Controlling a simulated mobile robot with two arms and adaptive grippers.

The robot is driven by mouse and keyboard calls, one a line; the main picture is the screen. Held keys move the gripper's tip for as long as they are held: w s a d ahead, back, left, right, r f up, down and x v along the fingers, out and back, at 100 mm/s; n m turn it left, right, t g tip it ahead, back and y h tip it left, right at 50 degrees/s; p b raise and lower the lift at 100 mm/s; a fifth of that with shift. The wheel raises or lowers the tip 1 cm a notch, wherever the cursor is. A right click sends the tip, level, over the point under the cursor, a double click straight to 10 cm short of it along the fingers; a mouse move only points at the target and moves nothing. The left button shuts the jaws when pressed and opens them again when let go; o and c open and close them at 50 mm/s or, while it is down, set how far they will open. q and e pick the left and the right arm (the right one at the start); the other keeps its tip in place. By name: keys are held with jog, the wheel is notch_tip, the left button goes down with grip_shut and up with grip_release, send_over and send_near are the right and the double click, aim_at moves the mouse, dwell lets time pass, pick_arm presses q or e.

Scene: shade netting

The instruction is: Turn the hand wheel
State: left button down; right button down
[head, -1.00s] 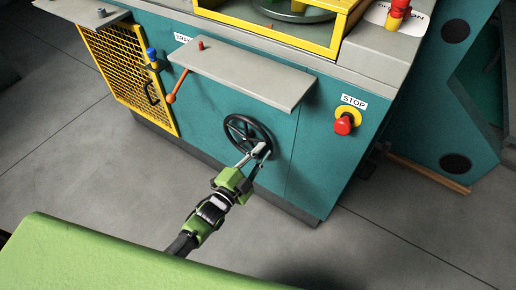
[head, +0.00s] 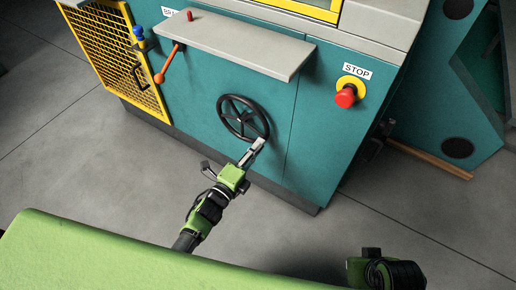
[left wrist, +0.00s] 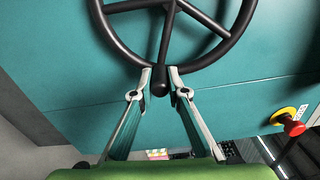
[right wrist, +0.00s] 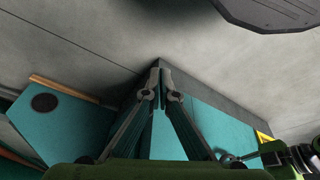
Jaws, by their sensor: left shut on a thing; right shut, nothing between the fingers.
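The black hand wheel (head: 224,103) is mounted on the teal front panel of the machine, with spokes and a round rim. My left gripper (head: 259,142) reaches its lower right rim in the head view. In the left wrist view, the wheel's rim (left wrist: 218,52) fills the top. The left fingers (left wrist: 160,78) are shut on the wheel's small dark knob (left wrist: 160,92), one finger on each side, at the rim's bottom. My right gripper (right wrist: 160,82) is shut and empty in the right wrist view, away from the wheel. Part of my right arm shows at the head view's bottom right.
A grey shelf (head: 235,47) juts out above the wheel. An orange lever (head: 168,65) and a yellow mesh guard (head: 110,50) are to the left. A red stop button (head: 345,97) is to the right. The grey floor (head: 110,180) in front is clear.

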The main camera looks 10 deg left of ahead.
pick_arm(q)
jog(key=shift+a+f+m+b, duration=0.15)
jog(key=shift+f+m+b, duration=0.3)
jog(key=shift+f+m, duration=0.2)
jog(key=shift+a+f+m, duration=0.1)
jog(key=shift+f+m, duration=0.05)
jog(key=shift+m, duration=0.1)
pick_arm(e)
jog(key=v, duration=0.3)
jog(key=shift+s+r, duration=0.1)
jog(key=shift+r, duration=0.2)
pick_arm(q)
jog(key=c, duration=2)
grip_release()
jog(key=v, duration=1.2)
jog(key=shift+w+a, duration=0.1)
